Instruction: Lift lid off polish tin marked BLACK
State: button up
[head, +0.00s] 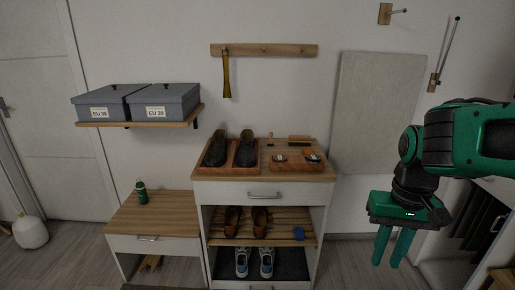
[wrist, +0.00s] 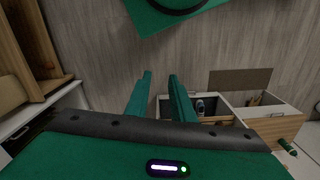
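Two small round dark-and-pale tins sit in orange-brown holders on the wooden top of the shoe cabinet (head: 220,177) in the head view. One is the left tin (head: 280,158), the other the right tin (head: 312,157). Their markings are too small to read, so I cannot tell which says BLACK. My gripper (head: 392,262) hangs to the right of the cabinet, fingers pointing down, well apart from the tins. In the wrist view my gripper (wrist: 160,75) shows a gap between its fingers with nothing in it. The tins are not discernible there.
Dark shoes (head: 245,150) stand on the cabinet top, left of the tins, with brushes (head: 299,138) behind. A low drawer unit (head: 125,217) with a green bottle (head: 141,192) stands left. Grey boxes (head: 165,102) sit on a wall shelf. A pale panel (head: 375,110) is behind my arm.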

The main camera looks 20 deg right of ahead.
aim_at(311, 158)
jog(key=k, duration=0.5)
jog(key=z, duration=0.5)
jog(key=i, duration=1.75)
jog(key=u, duration=0.85)
